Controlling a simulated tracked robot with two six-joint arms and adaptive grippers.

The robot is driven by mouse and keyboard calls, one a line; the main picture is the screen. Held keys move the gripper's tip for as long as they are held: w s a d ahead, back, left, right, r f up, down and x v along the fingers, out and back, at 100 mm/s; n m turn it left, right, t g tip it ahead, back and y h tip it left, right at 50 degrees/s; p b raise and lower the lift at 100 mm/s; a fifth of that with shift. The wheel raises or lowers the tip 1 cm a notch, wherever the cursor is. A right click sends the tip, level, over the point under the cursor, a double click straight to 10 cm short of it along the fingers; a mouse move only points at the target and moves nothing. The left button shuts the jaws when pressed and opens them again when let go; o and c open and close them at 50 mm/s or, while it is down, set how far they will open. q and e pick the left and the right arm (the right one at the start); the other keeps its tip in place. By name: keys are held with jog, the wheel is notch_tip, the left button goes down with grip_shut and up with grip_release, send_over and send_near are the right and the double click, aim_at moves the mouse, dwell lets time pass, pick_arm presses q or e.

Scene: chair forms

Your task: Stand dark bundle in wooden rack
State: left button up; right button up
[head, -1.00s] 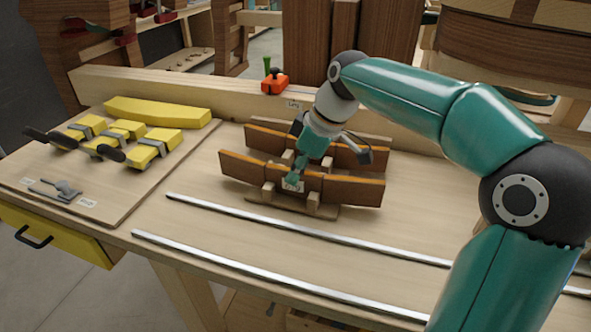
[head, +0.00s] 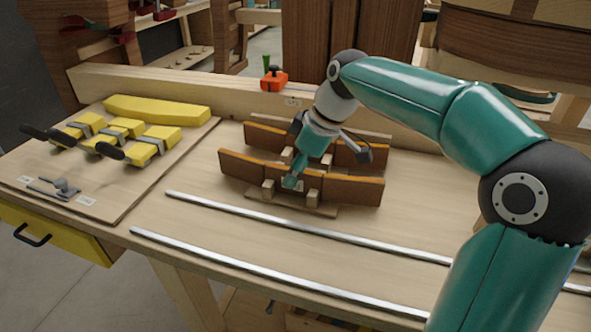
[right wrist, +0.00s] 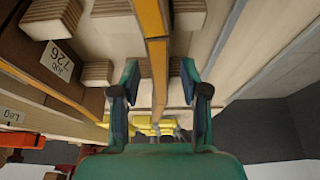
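Two dark brown bundles with orange top edges stand on edge in a low wooden rack (head: 318,208) with pale upright blocks. The front dark bundle (head: 345,190) also shows edge-on in the right wrist view (right wrist: 157,72). My right gripper (head: 291,182) is down at the middle of the front bundle. In the right wrist view my right gripper (right wrist: 160,100) is open, one finger on each side of that bundle, with visible gaps. My left gripper is not in view.
Yellow clamped pieces with black handles (head: 118,132) lie on a board at the left. An orange tool (head: 274,80) sits on the back beam (head: 220,92). Two metal rails (head: 270,274) cross the front of the bench. Bare bench lies right of the rack.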

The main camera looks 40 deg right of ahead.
jog(key=v, duration=1.2)
